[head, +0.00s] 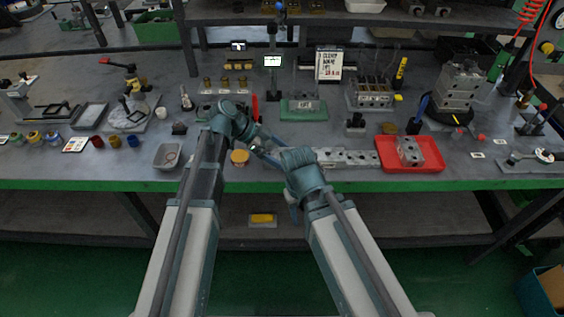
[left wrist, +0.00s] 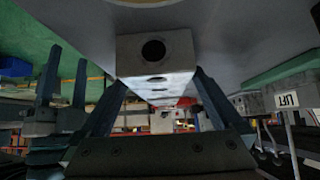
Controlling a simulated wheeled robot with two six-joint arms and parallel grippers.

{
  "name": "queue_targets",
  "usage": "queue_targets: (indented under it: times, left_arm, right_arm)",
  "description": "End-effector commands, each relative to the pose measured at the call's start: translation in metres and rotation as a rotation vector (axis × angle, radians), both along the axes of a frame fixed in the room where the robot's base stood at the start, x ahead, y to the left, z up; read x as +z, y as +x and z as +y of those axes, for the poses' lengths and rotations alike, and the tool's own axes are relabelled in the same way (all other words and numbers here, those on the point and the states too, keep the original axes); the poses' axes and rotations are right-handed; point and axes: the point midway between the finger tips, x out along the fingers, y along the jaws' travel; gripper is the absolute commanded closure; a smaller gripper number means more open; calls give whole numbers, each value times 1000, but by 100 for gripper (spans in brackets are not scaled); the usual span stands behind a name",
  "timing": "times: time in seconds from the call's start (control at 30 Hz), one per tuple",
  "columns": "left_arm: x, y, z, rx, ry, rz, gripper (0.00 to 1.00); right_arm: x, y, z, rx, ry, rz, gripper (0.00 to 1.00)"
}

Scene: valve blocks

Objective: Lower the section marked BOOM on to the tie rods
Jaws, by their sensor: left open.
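My left gripper (left wrist: 158,98) is open in the left wrist view, with one finger on each side of a grey metal block (left wrist: 155,52) with a dark round hole. It seems to be the near end of the row of grey sections (head: 345,158) at the front of the bench. The BOOM marking is not readable in either view. A valve stack (head: 374,98) with thin upright rods stands farther back. My right arm (head: 305,183) bends in front of the row; its fingertips cannot be made out where the arms overlap.
A red tray (head: 435,160) holding a grey block (head: 409,151) lies right of the row. A grey dish (head: 167,155) stands left, and a tall grey block stack (head: 458,88) at the right.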

Motion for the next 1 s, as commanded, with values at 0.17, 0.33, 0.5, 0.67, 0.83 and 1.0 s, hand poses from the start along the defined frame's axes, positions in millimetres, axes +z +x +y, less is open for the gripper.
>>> queue_targets:
  times: [0.17,0.33,0.5,0.67,0.83,1.0]
  left_arm:
    - [1,0,0,0,0,0,0]
    - [1,0,0,0,0,0,31]
    - [1,0,0,0,0,0,61]
    - [1,0,0,1,0,1,90]
    - [1,0,0,0,0,0,100]
    - [2,0,0,1,-1,1,100]
  right_arm:
    - [1,0,0,0,0,0,50]
    - [1,0,0,0,0,0,50]
    - [1,0,0,0,0,0,50]
    - [1,0,0,0,0,0,50]
    - [1,0,0,0,0,0,50]
    - [1,0,0,0,0,0,50]
